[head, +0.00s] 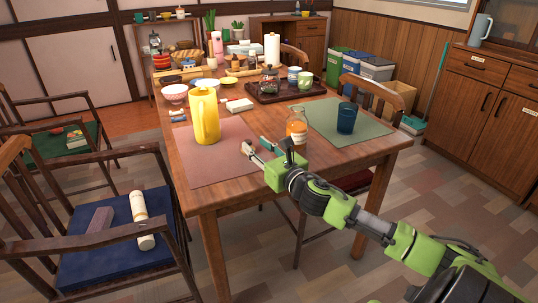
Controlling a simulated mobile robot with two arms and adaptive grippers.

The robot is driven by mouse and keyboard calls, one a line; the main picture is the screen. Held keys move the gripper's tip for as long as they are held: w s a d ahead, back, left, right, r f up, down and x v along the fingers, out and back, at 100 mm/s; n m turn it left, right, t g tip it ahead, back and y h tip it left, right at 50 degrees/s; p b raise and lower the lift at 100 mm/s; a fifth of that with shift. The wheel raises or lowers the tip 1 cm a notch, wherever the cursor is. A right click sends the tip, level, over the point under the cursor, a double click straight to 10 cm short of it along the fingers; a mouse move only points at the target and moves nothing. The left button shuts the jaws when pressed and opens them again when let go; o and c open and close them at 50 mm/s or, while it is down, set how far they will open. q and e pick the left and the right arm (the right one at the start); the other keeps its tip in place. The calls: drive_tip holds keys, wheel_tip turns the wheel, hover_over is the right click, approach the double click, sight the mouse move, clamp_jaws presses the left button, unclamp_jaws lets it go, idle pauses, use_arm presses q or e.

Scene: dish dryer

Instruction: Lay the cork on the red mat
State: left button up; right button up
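The red mat (208,172) lies flat on the near left part of the wooden table. A yellow pitcher (205,118) stands on it. My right gripper (256,145) is over the mat's right edge, left of a glass bottle with orange contents (297,127). Its two fingers look apart, with no clear object between them. I cannot make out the cork for certain; it may be hidden or too small to tell. My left gripper is not in view.
A green mat (335,135) with a blue cup (346,118) lies to the right. A dark tray (262,97) with cups and a glass pot is behind. Bowls and a small box (239,105) stand beyond the red mat. The red mat's front is clear.

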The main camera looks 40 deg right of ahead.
drive_tip(key=s, duration=0.4)
drive_tip(key=shift+s+a, duration=0.25)
drive_tip(key=shift+s, duration=0.1)
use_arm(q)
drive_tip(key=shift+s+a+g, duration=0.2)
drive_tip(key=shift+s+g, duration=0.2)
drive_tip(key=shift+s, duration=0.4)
use_arm(e)
drive_tip(key=shift+s+r, duration=0.15)
drive_tip(key=shift+s, duration=0.55)
